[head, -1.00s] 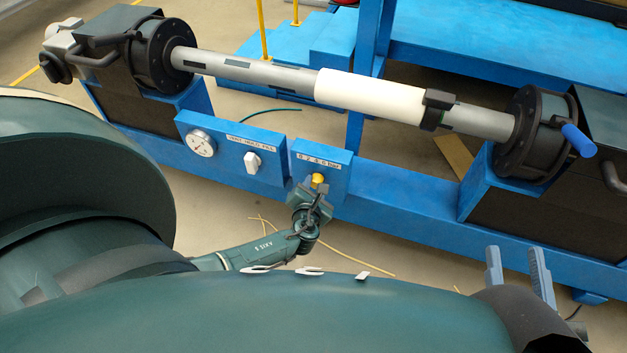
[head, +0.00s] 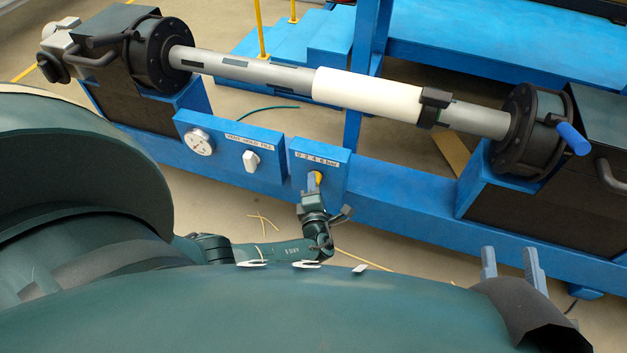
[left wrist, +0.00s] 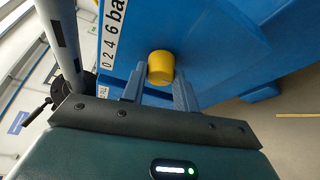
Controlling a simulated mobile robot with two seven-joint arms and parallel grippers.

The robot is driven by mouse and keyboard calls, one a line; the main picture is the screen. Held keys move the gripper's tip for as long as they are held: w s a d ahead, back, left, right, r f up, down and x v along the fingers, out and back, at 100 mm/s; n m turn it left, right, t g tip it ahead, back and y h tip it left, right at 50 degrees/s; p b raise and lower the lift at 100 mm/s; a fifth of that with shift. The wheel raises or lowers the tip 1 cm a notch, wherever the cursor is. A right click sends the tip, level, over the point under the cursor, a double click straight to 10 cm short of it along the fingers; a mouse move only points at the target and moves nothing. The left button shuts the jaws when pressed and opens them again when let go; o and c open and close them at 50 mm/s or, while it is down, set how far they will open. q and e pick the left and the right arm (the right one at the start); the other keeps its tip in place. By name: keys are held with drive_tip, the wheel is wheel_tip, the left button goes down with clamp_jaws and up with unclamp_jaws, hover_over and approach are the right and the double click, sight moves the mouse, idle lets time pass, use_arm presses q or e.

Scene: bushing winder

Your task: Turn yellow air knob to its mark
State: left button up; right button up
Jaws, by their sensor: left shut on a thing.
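The yellow air knob (head: 318,178) sits on the front of a blue box under a white label reading "0 2 4 6 bar" (head: 317,159). In the left wrist view the yellow knob (left wrist: 161,67) lies between the fingertips of my left gripper (left wrist: 160,80). My left gripper (head: 314,185) is shut on the knob and partly hides it in the head view. The label (left wrist: 112,35) runs along the panel beside the knob. I cannot make out the knob's pointer direction. My right gripper (head: 511,262) is open and empty at the lower right.
A grey shaft with a white sleeve (head: 367,95) runs above. A blue beam (head: 400,203) extends right. Thin yellow strips lie on the floor.

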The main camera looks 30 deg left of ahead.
use_arm(q)
drive_tip(key=shift+m, duration=0.3)
drive_tip(key=o, duration=1)
